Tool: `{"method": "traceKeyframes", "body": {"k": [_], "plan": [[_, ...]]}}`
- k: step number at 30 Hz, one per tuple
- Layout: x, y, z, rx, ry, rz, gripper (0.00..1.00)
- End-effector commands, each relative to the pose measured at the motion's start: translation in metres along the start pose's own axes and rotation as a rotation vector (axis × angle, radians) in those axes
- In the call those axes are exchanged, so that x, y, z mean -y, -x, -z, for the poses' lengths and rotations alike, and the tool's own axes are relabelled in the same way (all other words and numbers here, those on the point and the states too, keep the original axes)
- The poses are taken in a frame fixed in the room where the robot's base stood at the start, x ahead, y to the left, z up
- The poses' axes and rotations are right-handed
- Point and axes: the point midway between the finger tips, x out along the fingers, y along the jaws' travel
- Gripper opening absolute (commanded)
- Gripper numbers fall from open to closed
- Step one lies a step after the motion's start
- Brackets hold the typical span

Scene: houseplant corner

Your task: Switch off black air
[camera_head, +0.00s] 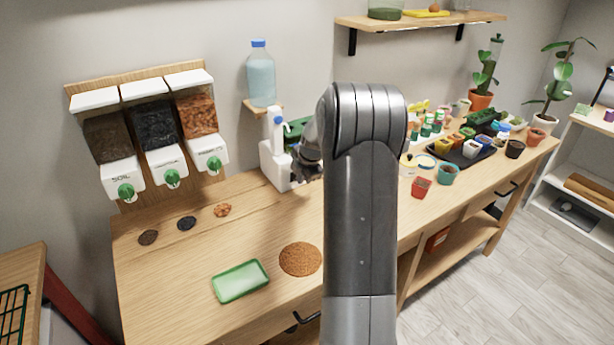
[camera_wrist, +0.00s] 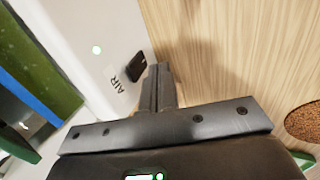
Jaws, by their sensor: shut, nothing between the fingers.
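The black air switch (camera_wrist: 137,66) is a small dark piece on the face of a white device (camera_wrist: 100,45), beside the printed word AIR. A small pale green light shows on the same face. In the head view the white device (camera_head: 272,163) stands on the workbench against the wall, left of my arm. My gripper (camera_wrist: 161,68) is shut and empty, with its fingertips just right of the switch in the wrist view. I cannot tell whether they touch it. In the head view my gripper (camera_head: 307,168) is at the device's right side, mostly hidden by my arm.
The workbench (camera_head: 190,270) holds a green tray (camera_head: 241,281) and a round brown mat (camera_head: 300,259). Three dispensers (camera_head: 150,135) hang at the left. A blue bottle (camera_head: 261,78) stands above the device. Several small pots (camera_head: 446,173) crowd the bench right of my arm.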

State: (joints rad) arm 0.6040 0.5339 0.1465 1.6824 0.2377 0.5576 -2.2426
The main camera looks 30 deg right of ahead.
Motion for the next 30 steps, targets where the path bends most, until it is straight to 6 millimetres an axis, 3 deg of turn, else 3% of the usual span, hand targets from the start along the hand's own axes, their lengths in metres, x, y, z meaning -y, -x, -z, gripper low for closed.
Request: {"method": "traceKeyframes", "body": {"k": [6,30], "plan": [[-0.015,-0.006,0.000,-0.001,-0.002,0.002,0.00],[-0.025,-0.006,0.000,-0.001,-0.001,0.003,0.00]]}}
